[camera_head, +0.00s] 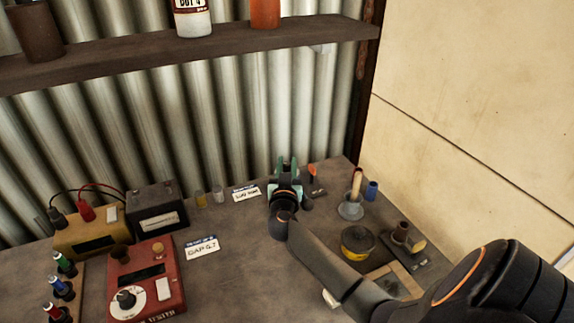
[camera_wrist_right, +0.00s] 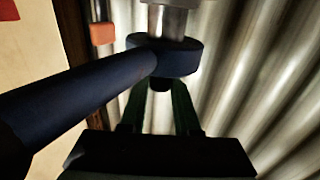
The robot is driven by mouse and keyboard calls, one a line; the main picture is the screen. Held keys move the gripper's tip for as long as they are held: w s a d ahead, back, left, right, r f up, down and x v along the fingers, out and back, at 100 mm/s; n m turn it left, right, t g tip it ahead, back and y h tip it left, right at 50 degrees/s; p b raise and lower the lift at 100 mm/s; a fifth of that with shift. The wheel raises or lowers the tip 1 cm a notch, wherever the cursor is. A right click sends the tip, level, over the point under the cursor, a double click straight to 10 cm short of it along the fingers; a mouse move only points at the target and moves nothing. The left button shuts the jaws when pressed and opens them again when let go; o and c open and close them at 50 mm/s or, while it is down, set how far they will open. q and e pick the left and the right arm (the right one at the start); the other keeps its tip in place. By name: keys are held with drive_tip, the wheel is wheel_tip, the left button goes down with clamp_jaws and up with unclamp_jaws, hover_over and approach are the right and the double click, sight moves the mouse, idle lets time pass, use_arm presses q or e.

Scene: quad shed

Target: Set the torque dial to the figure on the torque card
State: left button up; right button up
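My right gripper (camera_head: 287,165) is at the back of the bench, green fingers pointing toward the corrugated wall. In the right wrist view its fingers (camera_wrist_right: 163,100) are spread either side of a small dark knob (camera_wrist_right: 163,83). The knob is under a dark blue round head (camera_wrist_right: 180,57) with a metal shaft and a long dark handle (camera_wrist_right: 75,95); this looks like the torque tool. I cannot tell whether the fingers touch the knob. Its dial figures are hidden. A white card (camera_head: 246,193) beside the gripper seems to read in Nm; its number is too small. My left gripper is out of view.
A red tester (camera_head: 148,280) with a white dial stands front left, beside a card reading GAP 0.7 (camera_head: 202,248). A yellow tin (camera_head: 358,243) and small cup (camera_head: 350,209) are right. A shelf (camera_head: 180,55) runs overhead.

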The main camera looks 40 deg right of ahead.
clamp_jaws()
